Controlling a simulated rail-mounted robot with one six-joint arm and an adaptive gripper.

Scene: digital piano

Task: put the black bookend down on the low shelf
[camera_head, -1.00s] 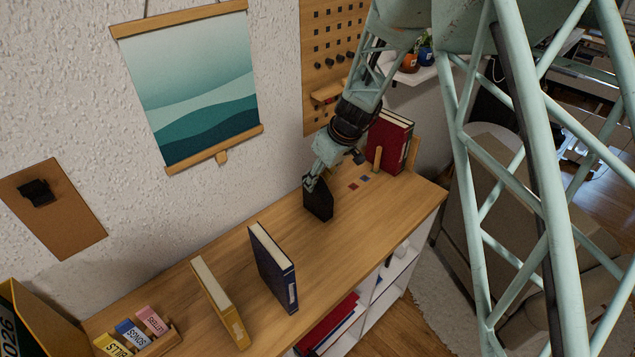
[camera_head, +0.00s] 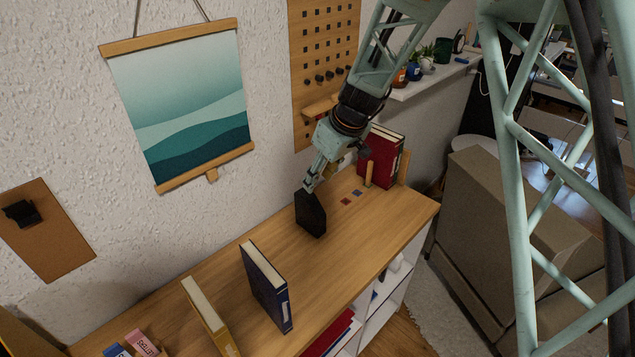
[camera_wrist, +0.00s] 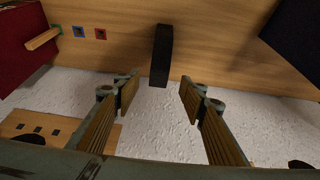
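The black bookend (camera_head: 311,215) stands upright on the wooden top (camera_head: 355,250) of a low shelf unit, towards its back edge near the wall. My gripper (camera_head: 309,187) is at the bookend's upper edge. In the wrist view my gripper (camera_wrist: 159,90) is open, its two fingers spread, with a gap on each side of the bookend (camera_wrist: 161,55). The bookend's near end lies between the fingertips in that picture; neither finger touches it. The unit's white lower compartments show below the front edge.
A dark blue book (camera_head: 265,287) and a yellow book (camera_head: 210,318) stand to the left. A red book (camera_head: 378,160) stands beyond the gripper, by a wooden peg (camera_head: 369,173). Small coloured squares (camera_head: 346,200) lie near it. A pegboard (camera_head: 325,60) hangs behind the arm.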

